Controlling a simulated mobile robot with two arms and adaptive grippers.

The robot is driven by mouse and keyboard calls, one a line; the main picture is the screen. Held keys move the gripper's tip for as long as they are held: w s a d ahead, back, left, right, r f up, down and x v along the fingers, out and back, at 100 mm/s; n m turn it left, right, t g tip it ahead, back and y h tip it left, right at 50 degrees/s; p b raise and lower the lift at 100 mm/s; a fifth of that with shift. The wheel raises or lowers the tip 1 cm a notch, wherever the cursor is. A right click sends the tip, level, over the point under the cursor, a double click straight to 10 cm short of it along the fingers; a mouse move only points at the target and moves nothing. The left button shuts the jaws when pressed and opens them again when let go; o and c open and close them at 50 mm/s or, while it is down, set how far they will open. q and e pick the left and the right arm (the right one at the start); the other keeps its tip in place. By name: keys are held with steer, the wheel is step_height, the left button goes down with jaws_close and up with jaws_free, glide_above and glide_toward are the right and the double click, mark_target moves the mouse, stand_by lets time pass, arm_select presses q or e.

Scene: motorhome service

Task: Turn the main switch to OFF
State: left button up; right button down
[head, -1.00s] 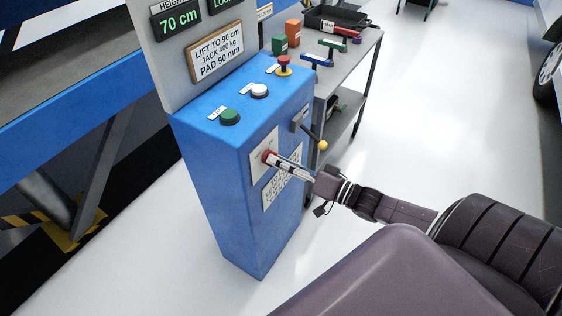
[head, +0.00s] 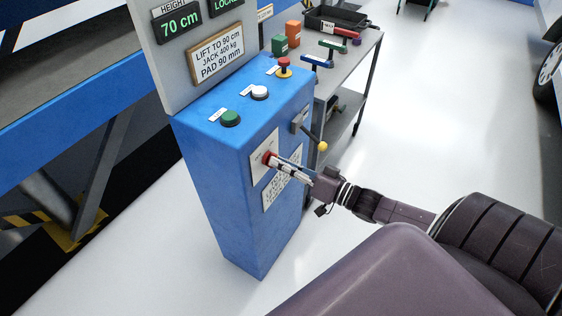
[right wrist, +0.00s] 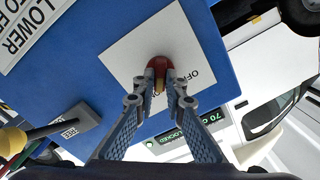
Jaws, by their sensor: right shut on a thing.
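The main switch is a red knob (head: 268,158) on a white plate (head: 259,172) on the side of the blue control cabinet (head: 225,180). In the right wrist view the red knob (right wrist: 163,70) sits between my fingertips, with a yellowish mark on its face. Part of the word "OFF" shows on the plate (right wrist: 195,50) beside it. My right gripper (head: 275,161) is shut on the knob, and its fingers (right wrist: 161,88) touch both sides. The fingers hide part of the knob and plate. My left gripper is not in view.
A lever with a yellow ball (head: 322,146) sticks out just right of the switch. Green (head: 230,117), white (head: 260,91) and red (head: 284,66) buttons are on the cabinet top. A grey cart (head: 362,75) with tools stands behind. The floor at right is clear.

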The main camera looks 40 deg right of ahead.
steer(key=shift+s+a+n+p, duration=0.1)
steer(key=shift+n+p, duration=0.5)
steer(key=shift+n, duration=3.35)
steer(key=shift+a+n+p, duration=0.1)
steer(key=shift+n+p, duration=0.5)
steer(key=shift+n, duration=3.35)
steer(key=c, duration=2)
jaws_free()
steer(key=shift+s, duration=0.1)
